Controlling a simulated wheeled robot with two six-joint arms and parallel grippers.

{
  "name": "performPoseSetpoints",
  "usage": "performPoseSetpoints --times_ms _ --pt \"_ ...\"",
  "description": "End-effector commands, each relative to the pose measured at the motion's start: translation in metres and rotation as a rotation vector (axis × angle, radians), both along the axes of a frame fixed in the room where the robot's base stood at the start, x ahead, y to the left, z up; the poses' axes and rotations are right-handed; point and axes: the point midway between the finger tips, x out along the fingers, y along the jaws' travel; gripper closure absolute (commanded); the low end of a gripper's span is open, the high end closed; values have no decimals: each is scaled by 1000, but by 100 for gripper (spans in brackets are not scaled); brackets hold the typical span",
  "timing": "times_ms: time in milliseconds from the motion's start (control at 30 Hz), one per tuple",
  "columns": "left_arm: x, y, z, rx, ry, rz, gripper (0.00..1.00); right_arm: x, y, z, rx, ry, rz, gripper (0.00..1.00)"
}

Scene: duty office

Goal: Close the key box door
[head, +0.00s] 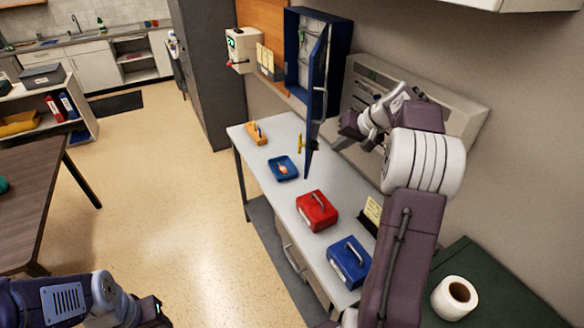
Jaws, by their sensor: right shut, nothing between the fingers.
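The blue key box (300,60) hangs on the wall above the white table. Its blue door (317,105) stands open, swung out from the wall, and part of the white inside with hooks shows. A small yellow key tag (301,143) shows at the door's lower left edge. My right gripper (340,140) is shut and empty, just right of the door's lower part, on its outer side. I cannot tell whether it touches the door. My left gripper (158,308) is low at the bottom left, far from the key box, and its fingers do not show clearly.
On the white table (265,158) are a blue tray (284,168), a red cash box (317,210), a blue cash box (349,262) and a wooden stand (257,133). A grey wall unit (440,98) is behind my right arm. A paper roll (454,298) stands at lower right.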

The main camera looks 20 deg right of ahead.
Motion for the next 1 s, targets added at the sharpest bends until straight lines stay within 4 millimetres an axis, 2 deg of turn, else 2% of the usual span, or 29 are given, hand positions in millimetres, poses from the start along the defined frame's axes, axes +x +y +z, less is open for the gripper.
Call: performPoseSetpoints --times_ms 33,100,233,333,733,800,1000 --pt "0 0 -6 0 0 0 48 -4 -8 -7 1 0 -18 100" --pt "0 0 -5 0 -1 0 48 -6 -11 -6 0 1 -26 100" --pt "0 0 -1 0 -1 0 48 -3 -10 -6 2 3 -23 100" --pt "0 0 3 0 -1 0 48 4 -7 -16 4 4 -24 100" --pt "0 0 32 0 -1 0 48 52 7 -83 2 6 -23 100" --pt "0 0 42 0 0 0 48 60 18 -79 0 3 -20 100" --pt "0 0 53 0 -1 0 48 73 36 -82 -1 2 -22 100"
